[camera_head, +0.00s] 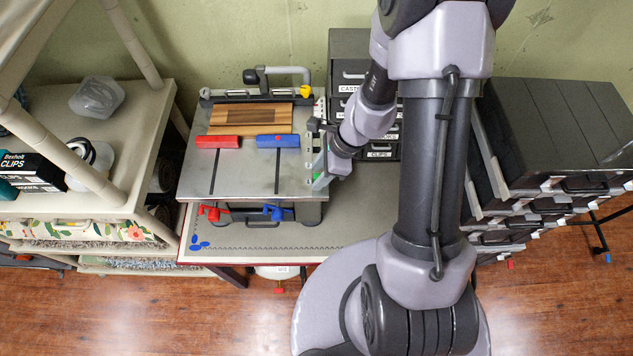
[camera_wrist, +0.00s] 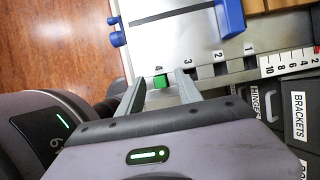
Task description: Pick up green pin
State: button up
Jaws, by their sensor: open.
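The green pin (camera_wrist: 160,81) is a small green block at the edge of the metal worktop, beside the number 4 in the wrist view. My gripper (camera_wrist: 160,76) is open, with one finger on each side of the pin and visible space between. I cannot tell how far down the fingers reach. In the head view my gripper (camera_head: 321,181) is at the right edge of the metal-topped workbench (camera_head: 245,185). The pin is not clear there, because my wrist and fingers crowd that spot.
A red block (camera_head: 218,142) and a blue block (camera_head: 277,141) lie on the worktop near wooden boards (camera_head: 250,118). Labelled dark drawers (camera_head: 350,72) stand behind, and more drawers (camera_head: 560,130) stand at right. A cluttered shelf (camera_head: 120,120) is at left.

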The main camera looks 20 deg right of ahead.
grip_shut()
jog(key=shift+r, duration=0.15)
